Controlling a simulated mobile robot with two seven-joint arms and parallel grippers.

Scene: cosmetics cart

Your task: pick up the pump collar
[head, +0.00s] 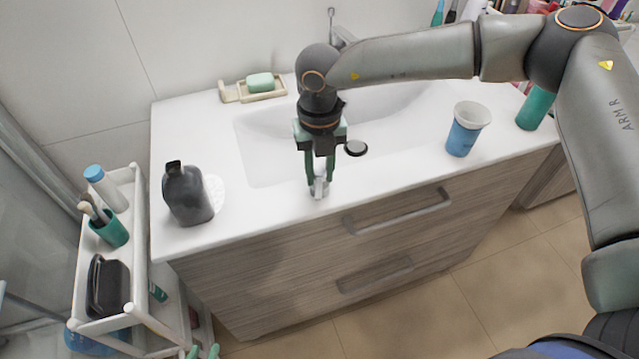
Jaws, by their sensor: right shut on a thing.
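A small whitish-grey piece, which I take to be the pump collar (319,190), is between the fingertips of my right gripper (320,177). That gripper points down at the front edge of the washbasin counter and is shut on the piece. Its fingers hide part of the piece, and I cannot tell whether it touches the counter. Only the teal fingertips of my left gripper (203,351) show at the bottom edge; they are apart with nothing seen between them.
A dark bottle (187,195) stands on the counter (255,205) at left, by a white round pad (215,190). A blue cup (464,135) and a green bottle (535,108) stand at right. A soap dish (262,93) is behind. A white cart (140,230) holds toiletries at left.

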